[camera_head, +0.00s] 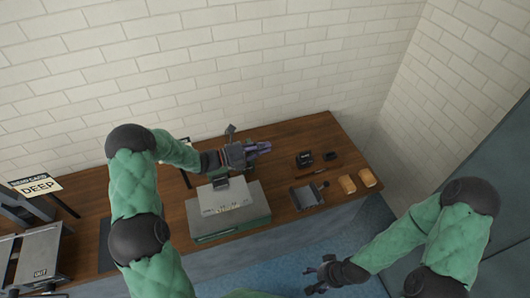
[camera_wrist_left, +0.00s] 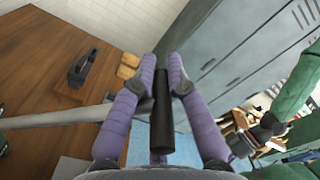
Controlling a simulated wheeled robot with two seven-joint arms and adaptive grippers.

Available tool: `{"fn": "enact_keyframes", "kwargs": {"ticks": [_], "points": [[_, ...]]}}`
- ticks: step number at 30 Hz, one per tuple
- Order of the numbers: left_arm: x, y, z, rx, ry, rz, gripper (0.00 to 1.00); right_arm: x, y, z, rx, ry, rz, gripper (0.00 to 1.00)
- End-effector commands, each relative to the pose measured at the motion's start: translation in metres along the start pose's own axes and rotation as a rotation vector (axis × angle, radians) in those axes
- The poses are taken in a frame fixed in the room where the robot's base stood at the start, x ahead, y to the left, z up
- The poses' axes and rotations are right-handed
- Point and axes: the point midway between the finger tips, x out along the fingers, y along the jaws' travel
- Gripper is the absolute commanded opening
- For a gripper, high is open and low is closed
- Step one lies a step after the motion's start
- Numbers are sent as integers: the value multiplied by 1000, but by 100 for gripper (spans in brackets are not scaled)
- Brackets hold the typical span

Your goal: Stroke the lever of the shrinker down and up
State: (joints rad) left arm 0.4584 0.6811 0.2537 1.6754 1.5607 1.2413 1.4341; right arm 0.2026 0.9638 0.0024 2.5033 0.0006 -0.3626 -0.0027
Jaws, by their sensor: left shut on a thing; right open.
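The shrinker (camera_head: 228,208) looks like a grey machine on a green base on the wooden bench, though I cannot be sure of its outline. My left gripper (camera_head: 262,148) is just beyond it, near the wall side. In the left wrist view, my left gripper's purple fingers (camera_wrist_left: 161,82) are shut on the lever's black cylindrical handle (camera_wrist_left: 163,120). The lever's grey bar (camera_wrist_left: 60,118) runs off to the left in that view. In the head view the handle is hidden by the gripper. My right gripper (camera_head: 325,274) is open and empty, in front of the bench.
Right of the shrinker on the bench (camera_head: 310,137) lie a dark tray (camera_head: 307,196), a small black block (camera_head: 304,160) and two tan blocks (camera_head: 347,184). A brick wall stands behind.

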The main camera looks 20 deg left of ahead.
Motion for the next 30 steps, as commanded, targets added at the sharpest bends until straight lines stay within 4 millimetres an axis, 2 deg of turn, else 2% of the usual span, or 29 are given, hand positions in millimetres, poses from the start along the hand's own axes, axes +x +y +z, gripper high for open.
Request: {"fn": "enact_keyframes", "kwargs": {"ticks": [4, 16, 17, 19, 30], "points": [[0, -3, 8, 3, -2, -3, 0, -3, -1, 0, 0, 0, 0, 62], [-1, -4, 12, 9, -6, -2, 0, -3, -1, 0, 0, 0, 0, 62], [-1, -4, 13, 9, -6, -2, 18, -3, -1, 0, 0, 0, 0, 62], [-1, -4, 13, 10, -7, -2, 37, -3, -1, 0, 0, 0, 0, 62], [-2, -2, 10, 5, -3, 1, 38, -3, -1, 0, 0, 0, 0, 62]]}}
